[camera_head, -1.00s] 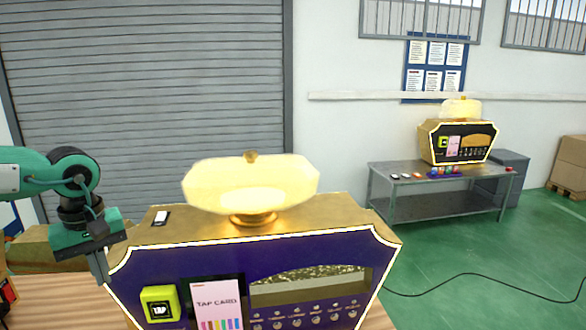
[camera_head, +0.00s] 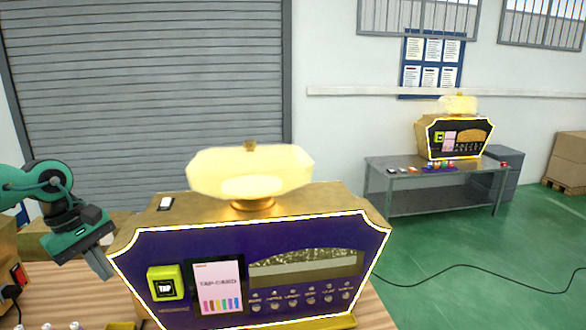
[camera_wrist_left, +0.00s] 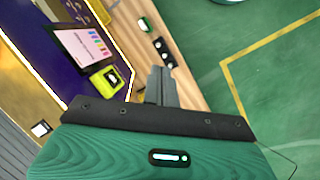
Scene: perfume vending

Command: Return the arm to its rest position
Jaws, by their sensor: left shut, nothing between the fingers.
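My left gripper (camera_head: 101,264) is at the left of the head view, beside the left edge of the perfume vending machine (camera_head: 215,240). Its fingers are shut with nothing between them, and they point down toward the wooden table. In the left wrist view the shut fingers (camera_wrist_left: 161,86) show over the table strip, near the machine's yellow tap reader (camera_wrist_left: 105,81). My right gripper is in neither view.
A wooden table (camera_head: 60,290) bears the machine. A white-and-dark item (camera_head: 165,203) lies on the machine's top. Small white-topped items stand at the table's lower left. A second machine (camera_head: 455,138) stands on a grey table (camera_head: 400,178) at the back right.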

